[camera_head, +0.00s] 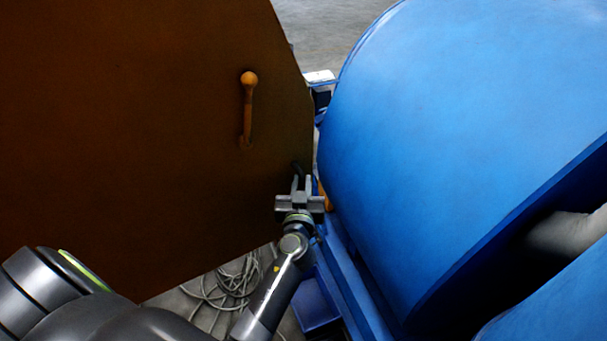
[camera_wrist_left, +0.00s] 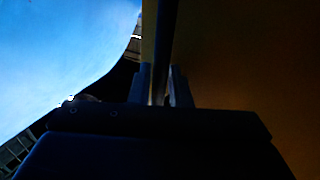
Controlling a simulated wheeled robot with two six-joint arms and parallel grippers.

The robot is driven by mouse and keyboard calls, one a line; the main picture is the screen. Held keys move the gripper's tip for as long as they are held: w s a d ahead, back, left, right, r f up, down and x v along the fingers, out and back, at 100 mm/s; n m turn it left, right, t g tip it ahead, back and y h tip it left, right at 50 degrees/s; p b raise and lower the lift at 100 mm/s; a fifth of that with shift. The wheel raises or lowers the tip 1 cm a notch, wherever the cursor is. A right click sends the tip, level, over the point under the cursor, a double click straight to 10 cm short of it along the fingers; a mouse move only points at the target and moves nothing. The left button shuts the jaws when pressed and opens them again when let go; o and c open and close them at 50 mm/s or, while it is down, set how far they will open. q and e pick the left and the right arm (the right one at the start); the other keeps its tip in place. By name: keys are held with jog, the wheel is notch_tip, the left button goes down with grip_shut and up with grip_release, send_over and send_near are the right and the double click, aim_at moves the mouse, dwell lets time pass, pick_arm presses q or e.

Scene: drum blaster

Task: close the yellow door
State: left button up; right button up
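The door (camera_head: 150,110) is a large flat panel on the left of the head view, dark orange-brown in the shade, with an orange-yellow handle (camera_head: 248,105) on its face. It stands swung out, apart from the blue drum (camera_head: 450,130). My left gripper (camera_head: 301,183) is at the door's lower right edge, between door and drum. In the left wrist view, its fingertips (camera_wrist_left: 162,84) stand a little apart, with a dark upright strip (camera_wrist_left: 164,40) between or behind them. The door's orange face fills the right there. Whether they grip the strip is unclear. My right gripper is not in view.
A blue frame (camera_head: 348,285) runs below the drum, close to my left gripper. Loose grey cables (camera_head: 232,288) lie on the floor under the door. A dark opening (camera_head: 500,255) shows at the drum's lower right. Grey floor (camera_head: 325,35) shows behind.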

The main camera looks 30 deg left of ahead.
pick_arm(q)
jog(key=shift+s, duration=0.1)
grip_shut()
